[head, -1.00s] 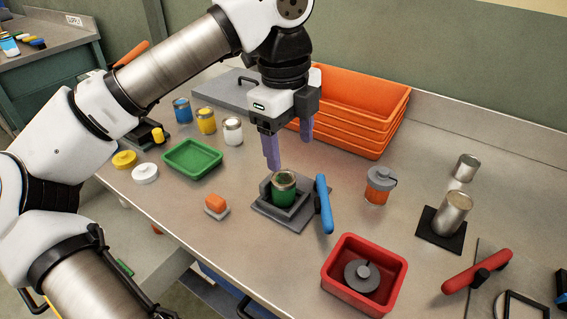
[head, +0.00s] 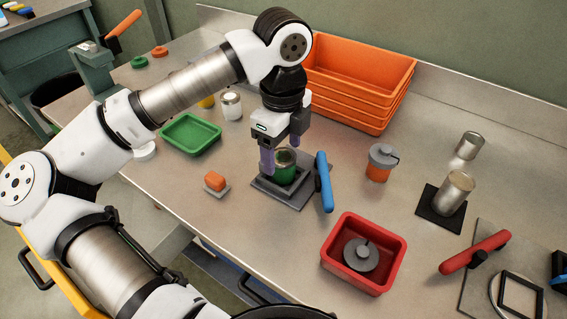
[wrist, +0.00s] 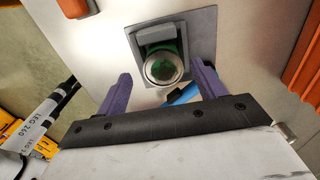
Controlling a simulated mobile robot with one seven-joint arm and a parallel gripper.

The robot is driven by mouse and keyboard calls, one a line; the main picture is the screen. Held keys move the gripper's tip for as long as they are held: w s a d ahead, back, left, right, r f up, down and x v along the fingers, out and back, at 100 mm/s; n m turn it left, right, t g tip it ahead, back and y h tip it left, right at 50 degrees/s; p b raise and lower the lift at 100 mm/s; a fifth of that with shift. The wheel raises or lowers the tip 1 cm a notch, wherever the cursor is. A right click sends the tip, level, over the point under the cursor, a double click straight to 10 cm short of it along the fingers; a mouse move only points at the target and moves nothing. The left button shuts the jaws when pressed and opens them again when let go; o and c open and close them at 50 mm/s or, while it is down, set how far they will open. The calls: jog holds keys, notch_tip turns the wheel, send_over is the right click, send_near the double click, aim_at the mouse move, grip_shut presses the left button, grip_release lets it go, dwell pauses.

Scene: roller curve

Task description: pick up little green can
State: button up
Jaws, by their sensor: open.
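The little green can (head: 284,168) has a metal rim and stands upright in a grey square holder (head: 291,198) with a raised wall. My gripper (head: 283,158) is open, with purple fingers low around the can's upper part in the head view; whether they touch it I cannot tell. In the wrist view the can (wrist: 164,68) lies ahead of and between the open fingers (wrist: 162,92), its round top facing the camera. The gripper holds nothing.
A blue-handled tool (head: 324,182) stands close to the holder's right side. A green tray (head: 190,134) lies left, an orange block (head: 215,181) in front-left, and a red bin (head: 364,252) front-right. Stacked orange bins (head: 362,85) stand behind.

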aim_at(286, 156)
jog(key=shift+w+d+f+p, duration=0.15)
jog(key=shift+f+p, duration=0.15)
jog(key=shift+f, duration=0.85)
jog(key=shift+s+d+f+p, duration=0.15)
jog(key=shift+f+p, duration=0.15)
jog(key=shift+f, duration=0.8)
jog(key=shift+w, duration=0.1)
jog(key=c, duration=1.1)
